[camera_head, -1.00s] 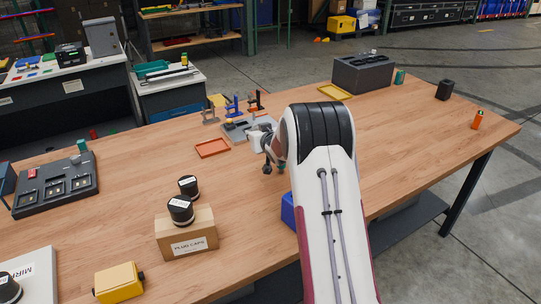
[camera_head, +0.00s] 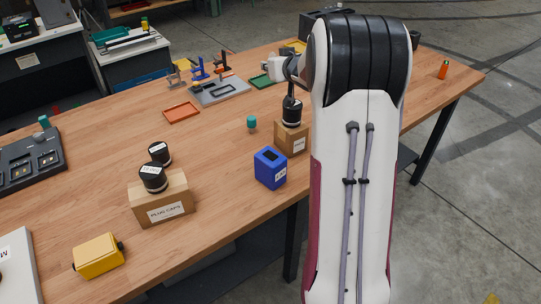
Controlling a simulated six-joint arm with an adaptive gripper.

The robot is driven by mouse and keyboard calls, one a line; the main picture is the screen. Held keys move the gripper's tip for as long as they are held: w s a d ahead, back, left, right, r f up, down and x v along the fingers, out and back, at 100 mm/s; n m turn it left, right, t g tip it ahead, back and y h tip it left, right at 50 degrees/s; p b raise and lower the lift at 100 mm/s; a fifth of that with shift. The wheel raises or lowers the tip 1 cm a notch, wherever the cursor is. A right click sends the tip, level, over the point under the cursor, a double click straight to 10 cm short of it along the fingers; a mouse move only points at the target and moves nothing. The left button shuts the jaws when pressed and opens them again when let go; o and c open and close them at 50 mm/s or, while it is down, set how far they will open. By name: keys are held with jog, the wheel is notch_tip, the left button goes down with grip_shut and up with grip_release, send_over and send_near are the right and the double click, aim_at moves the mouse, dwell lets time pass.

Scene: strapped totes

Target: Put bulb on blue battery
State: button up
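A blue block (camera_head: 270,168) with a white label and a dark recess in its top stands near the front edge; it is the likeliest blue battery. A small teal-topped piece (camera_head: 252,124) stands upright behind it; I cannot tell whether it is the bulb. My gripper (camera_head: 291,97) points down at the left of my arm, just above a black round cap (camera_head: 292,113) on a cardboard box (camera_head: 291,138). Whether it touches the cap, and its finger opening, are too small to tell. My forearm hides the table to the right.
Two black caps (camera_head: 154,177) are at a cardboard box (camera_head: 163,202) on the left. A yellow case (camera_head: 99,257) is at the front left. An orange tray (camera_head: 181,113) and a grey fixture (camera_head: 220,90) lie farther back. The table middle is clear.

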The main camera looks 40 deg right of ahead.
jog(key=s+r, duration=0.2)
jog(key=s, duration=0.5)
jog(key=n+y, duration=0.3)
jog(key=y, duration=0.1)
send_over(270, 155)
jog(key=shift+t, duration=0.3)
notch_tip(270, 155, down, 5)
jog(key=shift+r, duration=0.2)
jog(key=shift+f, duration=0.1)
jog(key=shift+f, duration=2.8)
jog(key=shift+f, duration=2.1)
jog(key=shift+f, duration=0.1)
